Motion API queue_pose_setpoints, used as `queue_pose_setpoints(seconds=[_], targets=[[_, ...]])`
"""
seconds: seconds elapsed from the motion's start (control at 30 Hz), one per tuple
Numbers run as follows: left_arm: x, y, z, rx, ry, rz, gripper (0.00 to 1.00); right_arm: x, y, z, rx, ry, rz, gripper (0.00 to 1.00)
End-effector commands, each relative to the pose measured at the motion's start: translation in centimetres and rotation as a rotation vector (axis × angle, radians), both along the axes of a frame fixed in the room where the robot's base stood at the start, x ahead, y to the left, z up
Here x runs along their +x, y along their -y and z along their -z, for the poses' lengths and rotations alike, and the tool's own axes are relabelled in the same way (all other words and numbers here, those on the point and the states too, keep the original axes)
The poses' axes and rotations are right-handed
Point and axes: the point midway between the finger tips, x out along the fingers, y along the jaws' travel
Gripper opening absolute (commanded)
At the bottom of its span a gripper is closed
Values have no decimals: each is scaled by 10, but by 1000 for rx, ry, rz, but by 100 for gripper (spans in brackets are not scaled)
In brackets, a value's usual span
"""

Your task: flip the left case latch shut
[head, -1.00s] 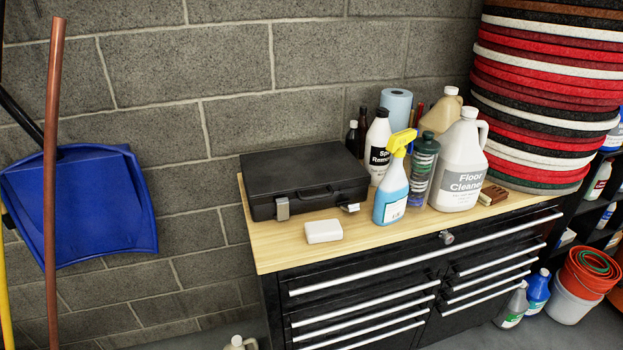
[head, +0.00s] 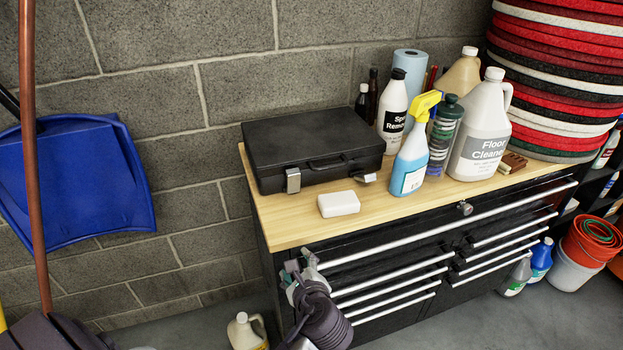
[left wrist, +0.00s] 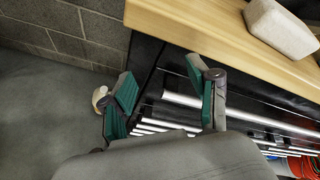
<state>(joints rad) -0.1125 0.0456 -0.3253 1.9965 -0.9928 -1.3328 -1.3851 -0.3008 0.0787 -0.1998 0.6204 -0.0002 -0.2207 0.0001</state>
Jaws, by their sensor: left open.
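The black case (head: 318,143) lies closed on the wooden bench top, handle toward me. Its left latch (head: 293,181), a silver plate, stands upright against the case front near the left corner; I cannot tell whether it is fastened. The right latch (head: 367,178) sticks outward from the front. My left gripper (head: 299,265) is below and in front of the case, by the cabinet's front left corner, apart from the latch. In the left wrist view its two green-padded fingers (left wrist: 164,96) are spread and empty; the case is not in that view. My right gripper is not in view.
A white block (head: 338,204) lies on the bench top (head: 275,222) in front of the case; it also shows in the left wrist view (left wrist: 280,28). A spray bottle (head: 410,160) and floor cleaner jug (head: 480,130) stand right of the case. Drawer handles line the cabinet front.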

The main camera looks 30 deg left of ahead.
Motion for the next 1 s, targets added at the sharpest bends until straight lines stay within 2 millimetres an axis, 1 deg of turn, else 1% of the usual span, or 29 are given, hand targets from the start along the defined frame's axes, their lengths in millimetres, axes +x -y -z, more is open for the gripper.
queue_pose_setpoints(seconds=[0.03, 0.1, 0.4, 0.53, 0.6, 0.73, 0.87, 1.0], targets=[[4, 0, -11, 51, -3, 11, 60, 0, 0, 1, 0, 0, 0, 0], [10, -1, -26, 136, -19, 26, 60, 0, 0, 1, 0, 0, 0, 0], [36, 4, -87, 549, -123, 81, 60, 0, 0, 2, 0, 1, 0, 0], [45, 9, -108, 703, -173, 88, 60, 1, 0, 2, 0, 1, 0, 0], [48, 9, -114, 745, -188, 88, 60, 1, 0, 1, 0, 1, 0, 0], [55, 2, -116, 761, -195, 88, 60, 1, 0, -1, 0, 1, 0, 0], [70, -16, -118, 760, -195, 88, 60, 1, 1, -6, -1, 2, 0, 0], [90, -39, -118, 760, -195, 87, 60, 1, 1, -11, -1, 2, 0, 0]])
